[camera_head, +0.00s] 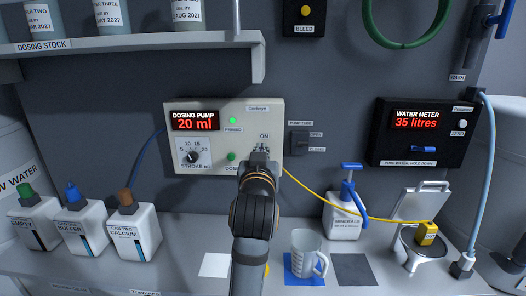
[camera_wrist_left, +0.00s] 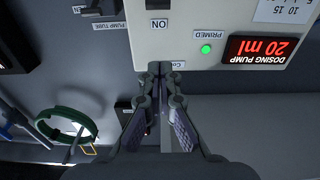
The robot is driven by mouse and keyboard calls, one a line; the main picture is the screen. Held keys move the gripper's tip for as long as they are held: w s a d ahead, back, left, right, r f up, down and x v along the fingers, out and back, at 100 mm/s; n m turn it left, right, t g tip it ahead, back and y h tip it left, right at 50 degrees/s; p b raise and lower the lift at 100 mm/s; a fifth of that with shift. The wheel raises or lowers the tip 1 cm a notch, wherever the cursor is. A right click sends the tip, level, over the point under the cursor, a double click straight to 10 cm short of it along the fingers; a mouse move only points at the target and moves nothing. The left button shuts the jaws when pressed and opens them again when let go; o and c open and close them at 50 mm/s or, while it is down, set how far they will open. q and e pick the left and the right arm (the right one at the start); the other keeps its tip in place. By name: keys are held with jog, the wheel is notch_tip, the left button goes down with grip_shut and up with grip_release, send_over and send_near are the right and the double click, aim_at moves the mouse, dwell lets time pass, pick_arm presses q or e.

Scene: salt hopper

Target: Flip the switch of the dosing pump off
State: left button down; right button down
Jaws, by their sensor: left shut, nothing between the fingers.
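The dosing pump (camera_head: 215,108) is a pale box on the back wall with a red "20 ml" display. It also shows upside down in the wrist view (camera_wrist_left: 200,48). Its switch (camera_wrist_left: 158,4) is a dark piece at the top edge of the wrist view, by the "ON" label; its position cannot be told. My left gripper (camera_head: 260,152) is in front of the pump just below "ON", hiding the switch in the head view. In the wrist view, its fingertips (camera_wrist_left: 160,68) are together and empty, near the pump's edge. My right gripper is not in view.
A stroke knob (camera_head: 191,157), a green dose button (camera_head: 231,156) and a lit primed lamp (camera_head: 232,120) are close by on the pump. A pump tube switch (camera_head: 300,142) is to the right. A clear jug (camera_head: 307,253) stands on a blue mat below.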

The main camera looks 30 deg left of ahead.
pick_arm(q)
jog(key=p+x, duration=0.3)
jog(key=x, duration=0.6)
jog(key=shift+w+a+r+p, duration=0.2)
jog(key=shift+w+p, duration=0.1)
jog(key=f, duration=0.4)
jog(key=shift+s+d+f+p, duration=0.15)
jog(key=shift+s+d+p, duration=0.15)
jog(key=shift+s, duration=0.05)
